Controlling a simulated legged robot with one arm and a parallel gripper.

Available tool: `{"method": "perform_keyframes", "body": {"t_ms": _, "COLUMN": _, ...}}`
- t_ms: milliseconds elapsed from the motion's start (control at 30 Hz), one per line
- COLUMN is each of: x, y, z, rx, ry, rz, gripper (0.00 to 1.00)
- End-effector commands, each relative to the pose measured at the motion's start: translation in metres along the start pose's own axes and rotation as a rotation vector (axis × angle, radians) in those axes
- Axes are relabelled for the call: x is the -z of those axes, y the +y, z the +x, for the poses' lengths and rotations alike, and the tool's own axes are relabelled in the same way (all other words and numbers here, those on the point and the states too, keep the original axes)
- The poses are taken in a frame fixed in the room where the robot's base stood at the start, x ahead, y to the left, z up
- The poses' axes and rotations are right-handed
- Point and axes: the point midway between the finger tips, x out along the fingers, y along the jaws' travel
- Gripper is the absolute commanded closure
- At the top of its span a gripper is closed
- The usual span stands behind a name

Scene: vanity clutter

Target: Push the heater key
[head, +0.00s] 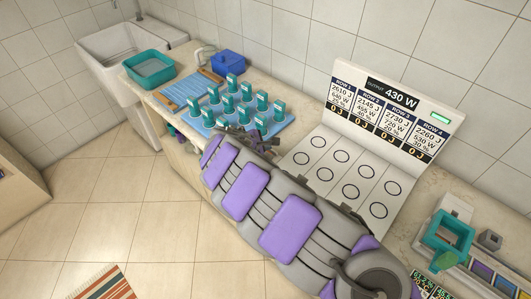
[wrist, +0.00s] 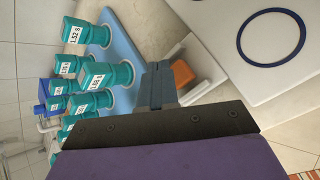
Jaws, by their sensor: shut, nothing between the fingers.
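My gripper (head: 258,138) is at the end of my purple and grey arm, beside the front-right edge of the blue mat, and it looks shut and empty. In the wrist view its dark fingers (wrist: 158,84) are together. A small orange block (wrist: 183,73) shows just beyond the fingers there; I cannot tell whether they touch it. I cannot tell whether this block is the heater key. A white board (head: 385,105) with row readings and "430 W" stands behind a white plate with dark rings (head: 343,155). A green lit bar (head: 440,119) is on the board.
Several teal labelled containers (head: 232,80) stand on the blue mat (head: 190,117). A teal basin (head: 149,68) and a blue box (head: 228,63) are farther back. A device with a teal tray (head: 448,233) and coloured blocks (head: 482,270) sits at the right.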

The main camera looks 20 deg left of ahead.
Motion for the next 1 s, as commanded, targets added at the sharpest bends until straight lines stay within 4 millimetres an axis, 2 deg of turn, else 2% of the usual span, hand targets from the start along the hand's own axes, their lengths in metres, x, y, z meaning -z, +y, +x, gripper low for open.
{"method": "perform_keyframes", "body": {"t_ms": 700, "x": -0.030, "y": 0.030, "z": -0.042, "rx": -0.001, "ry": 0.000, "rz": -0.001, "gripper": 1.00}}
{"method": "perform_keyframes", "body": {"t_ms": 1000, "x": -0.030, "y": 0.030, "z": -0.042, "rx": 0.000, "ry": 0.000, "rz": 0.000, "gripper": 1.00}}
